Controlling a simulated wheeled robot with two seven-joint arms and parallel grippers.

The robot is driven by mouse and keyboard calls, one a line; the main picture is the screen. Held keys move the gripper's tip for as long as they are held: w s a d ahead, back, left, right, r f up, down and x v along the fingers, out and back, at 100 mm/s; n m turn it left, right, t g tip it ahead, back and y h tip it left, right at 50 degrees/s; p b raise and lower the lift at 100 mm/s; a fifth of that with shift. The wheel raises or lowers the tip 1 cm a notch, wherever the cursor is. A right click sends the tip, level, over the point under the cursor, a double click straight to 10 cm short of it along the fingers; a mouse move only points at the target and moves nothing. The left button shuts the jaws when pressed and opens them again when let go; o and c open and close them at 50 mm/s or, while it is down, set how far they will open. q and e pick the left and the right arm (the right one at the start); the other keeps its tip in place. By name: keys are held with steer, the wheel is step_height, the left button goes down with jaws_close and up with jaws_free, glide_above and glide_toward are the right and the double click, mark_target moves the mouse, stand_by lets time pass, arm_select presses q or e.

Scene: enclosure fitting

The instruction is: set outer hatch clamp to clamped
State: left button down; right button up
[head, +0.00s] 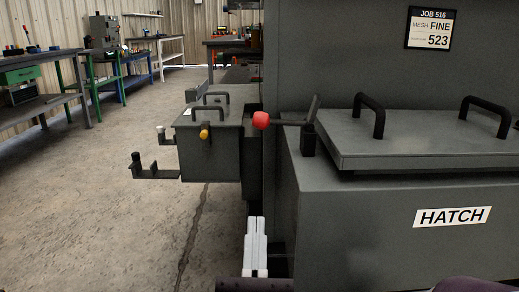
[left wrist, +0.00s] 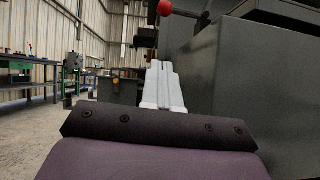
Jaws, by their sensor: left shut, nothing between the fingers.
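A clamp with a red ball knob (head: 261,120) stands at the left edge of the grey hatch lid (head: 425,140). Its lever sticks out to the left, roughly level, from a dark upright bracket (head: 308,140). The knob also shows at the top of the left wrist view (left wrist: 165,8). My left gripper (head: 256,222) is below the knob, beside the left wall of the hatch box. Its pale fingers are together and empty, and they are apart from the lever. In the left wrist view the fingers (left wrist: 160,66) point forward, with the knob above them. My right gripper is out of view.
The hatch box (head: 345,225) carries a HATCH label (head: 452,217), and its lid has two black handles. To the left is a smaller grey box (head: 210,155) with an orange-tipped part (head: 204,134) and black brackets. Open concrete floor lies left, with workbenches behind.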

arm_select(q)
steer(key=s+r+b+x, duration=0.1)
steer(key=r+b+x, duration=0.1)
steer(key=x, duration=1)
steer(key=shift+s+r+b, duration=0.2)
steer(key=shift+r+b, duration=0.05)
steer(key=shift+b, duration=0.3)
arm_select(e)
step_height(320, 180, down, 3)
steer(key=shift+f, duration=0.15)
arm_select(q)
steer(key=shift+d, duration=0.2)
